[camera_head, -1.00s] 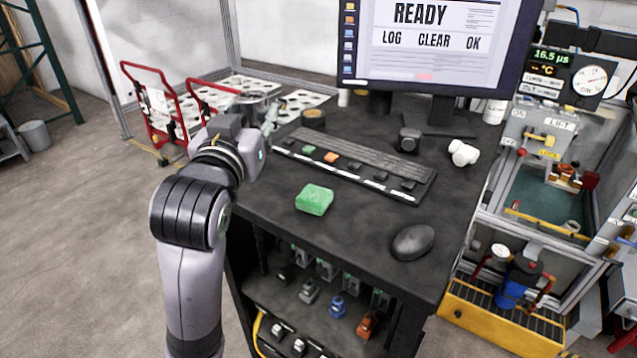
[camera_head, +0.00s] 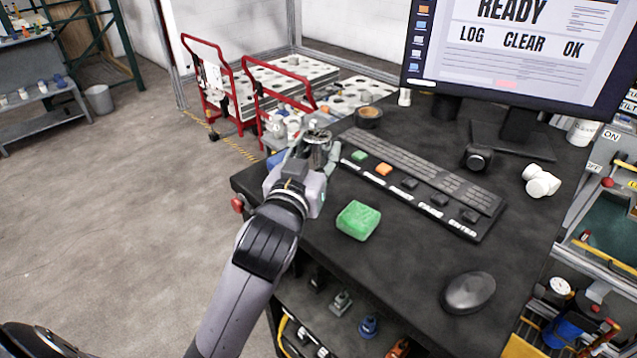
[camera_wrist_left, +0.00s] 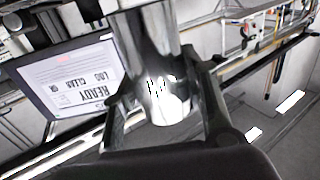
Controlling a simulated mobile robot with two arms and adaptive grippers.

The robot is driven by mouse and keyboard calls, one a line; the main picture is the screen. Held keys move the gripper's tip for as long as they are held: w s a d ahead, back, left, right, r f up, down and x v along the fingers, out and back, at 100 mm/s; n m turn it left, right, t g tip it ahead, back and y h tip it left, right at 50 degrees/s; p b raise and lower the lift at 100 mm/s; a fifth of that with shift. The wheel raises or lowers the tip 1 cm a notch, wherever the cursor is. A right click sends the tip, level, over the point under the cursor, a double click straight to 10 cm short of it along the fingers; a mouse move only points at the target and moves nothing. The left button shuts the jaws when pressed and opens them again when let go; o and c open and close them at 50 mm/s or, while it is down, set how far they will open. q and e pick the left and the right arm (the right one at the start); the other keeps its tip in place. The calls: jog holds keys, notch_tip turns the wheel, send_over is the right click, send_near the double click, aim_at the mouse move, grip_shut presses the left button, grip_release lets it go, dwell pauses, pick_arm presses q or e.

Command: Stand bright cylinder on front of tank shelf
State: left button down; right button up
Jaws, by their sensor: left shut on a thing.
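My left gripper (camera_head: 320,152) is above the far left part of the black desk. It is shut on a bright, shiny metal cylinder (camera_wrist_left: 152,70). In the left wrist view the cylinder lies between the two dark fingers, with its rounded end showing strong reflections. In the head view the cylinder is small and partly hidden by the fingers. A framed rig with a green-floored tank (camera_head: 612,222) is cut off at the right edge; I cannot tell which part is the tank shelf. My right gripper is not in view.
The desk holds a green block (camera_head: 358,220), a keyboard (camera_head: 425,170), a mouse (camera_head: 468,292), a monitor (camera_head: 515,45) and a white fitting (camera_head: 541,181). Red-handled carts (camera_head: 215,90) stand behind. Open floor (camera_head: 130,220) lies left. Small parts sit on a shelf under the desk.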

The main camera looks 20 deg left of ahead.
aim_at(317, 169)
pick_arm(q)
notch_tip(317, 169, down, 3)
jog(key=shift+f, duration=0.1)
jog(key=shift+s+f, duration=0.1)
jog(key=shift+f, duration=0.25)
notch_tip(317, 169, down, 2)
jog(key=shift+f, duration=0.45)
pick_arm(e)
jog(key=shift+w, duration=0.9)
pick_arm(q)
jog(key=shift+f, duration=0.1)
jog(key=c, duration=1.4)
grip_release()
jog(key=shift+f, duration=0.2)
jog(key=o, duration=0.4)
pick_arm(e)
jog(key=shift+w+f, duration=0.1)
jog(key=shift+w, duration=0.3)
pick_arm(q)
jog(key=shift+o, duration=0.2)
